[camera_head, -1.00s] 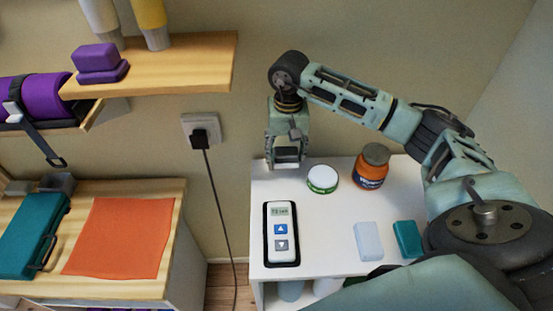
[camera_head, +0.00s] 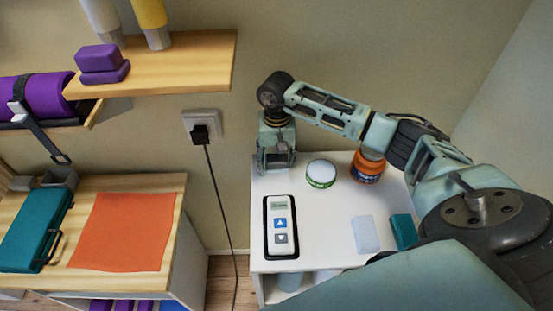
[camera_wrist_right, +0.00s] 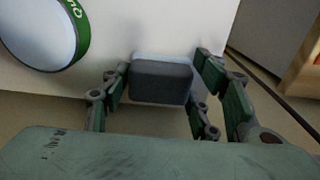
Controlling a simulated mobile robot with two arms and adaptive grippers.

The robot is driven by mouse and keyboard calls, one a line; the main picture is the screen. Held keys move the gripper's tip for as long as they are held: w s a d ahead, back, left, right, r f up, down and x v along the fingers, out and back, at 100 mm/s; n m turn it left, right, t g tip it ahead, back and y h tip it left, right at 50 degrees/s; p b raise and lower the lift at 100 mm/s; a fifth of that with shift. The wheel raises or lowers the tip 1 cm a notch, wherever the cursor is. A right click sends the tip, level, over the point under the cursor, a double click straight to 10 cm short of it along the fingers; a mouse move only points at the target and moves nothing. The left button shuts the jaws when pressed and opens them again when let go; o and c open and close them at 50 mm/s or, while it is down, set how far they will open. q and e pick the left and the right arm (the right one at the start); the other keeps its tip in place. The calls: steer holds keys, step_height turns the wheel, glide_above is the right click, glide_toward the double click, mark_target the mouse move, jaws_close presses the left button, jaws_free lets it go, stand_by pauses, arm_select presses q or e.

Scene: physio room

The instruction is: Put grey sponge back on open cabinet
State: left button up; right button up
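The grey sponge (camera_wrist_right: 160,82) is a dark grey block with a paler edge, centred between the fingers in the right wrist view. My right gripper (camera_head: 276,164) is at the back left corner of the white cabinet (camera_head: 340,205), by the wall. Whether the sponge touches the cabinet top is not clear. My left gripper is not in view.
A green-rimmed white jar (camera_head: 321,173), an orange jar (camera_head: 367,166), a handheld device (camera_head: 280,226), a pale block (camera_head: 365,234) and a teal block (camera_head: 403,231) stand on the cabinet. A wall plug (camera_head: 200,133) with a hanging cord is at left. The cabinet's middle is free.

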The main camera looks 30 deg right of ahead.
mark_target(277, 159)
steer(key=o, duration=0.3)
steer(key=shift+o, duration=0.2)
steer(key=shift+r, duration=0.1)
steer(key=shift+r, duration=0.2)
step_height(277, 159, up, 12)
steer(key=b, duration=0.3)
steer(key=shift+f, duration=0.15)
